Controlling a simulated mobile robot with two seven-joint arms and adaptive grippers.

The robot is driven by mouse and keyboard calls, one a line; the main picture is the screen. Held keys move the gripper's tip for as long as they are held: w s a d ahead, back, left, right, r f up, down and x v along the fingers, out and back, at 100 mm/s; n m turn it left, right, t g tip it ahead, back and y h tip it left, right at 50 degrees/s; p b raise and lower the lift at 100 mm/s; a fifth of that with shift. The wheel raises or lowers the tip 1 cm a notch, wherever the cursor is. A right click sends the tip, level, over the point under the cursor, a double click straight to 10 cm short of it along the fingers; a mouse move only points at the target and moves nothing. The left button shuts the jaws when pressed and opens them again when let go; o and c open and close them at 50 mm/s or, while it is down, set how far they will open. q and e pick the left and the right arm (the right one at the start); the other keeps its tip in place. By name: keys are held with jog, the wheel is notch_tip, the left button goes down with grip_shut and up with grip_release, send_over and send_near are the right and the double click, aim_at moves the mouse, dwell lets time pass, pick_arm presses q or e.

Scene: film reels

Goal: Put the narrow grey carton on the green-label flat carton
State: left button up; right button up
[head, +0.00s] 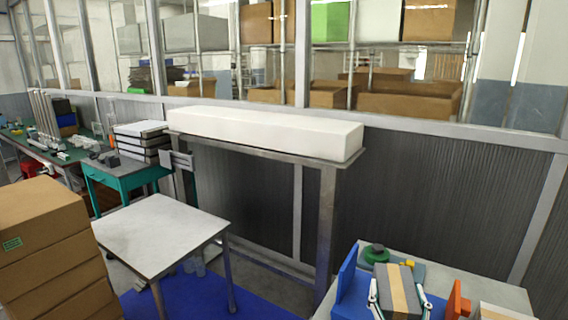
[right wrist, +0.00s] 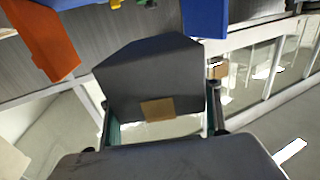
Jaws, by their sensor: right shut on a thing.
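The narrow grey carton (head: 408,276) has a tan tape stripe along it and is at the lower right of the head view. My right gripper (head: 398,297) is shut on it, with one finger on each side. In the right wrist view the carton (right wrist: 150,70) looks dark grey with a tan patch, between the fingers. The green-label flat carton (head: 38,212) is brown and lies on top of a stack at the left edge of the head view, far from the gripper. Its green label faces front. My left gripper is not in view.
A light table (head: 500,292) at the lower right bears a blue bin (head: 347,280), an orange piece (head: 458,300) and a green round thing (head: 376,253). A bare white table (head: 160,232) stands beside the stack. A tall stand holds a long white box (head: 265,132).

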aim_at(401, 313)
jog(key=s+y, duration=0.1)
jog(key=s, duration=0.2)
jog(key=s+n+y, duration=0.1)
jog(key=s, duration=0.2)
jog(key=s+a+n+y, duration=0.1)
jog(key=s, duration=0.2)
jog(key=shift+s+y, duration=0.1)
jog(key=shift+y, duration=0.2)
jog(key=shift+c, duration=0.2)
jog(key=shift+s+a+r+n+t, duration=0.1)
jog(key=shift+s+n+t, duration=0.2)
jog(key=shift+s, duration=0.25)
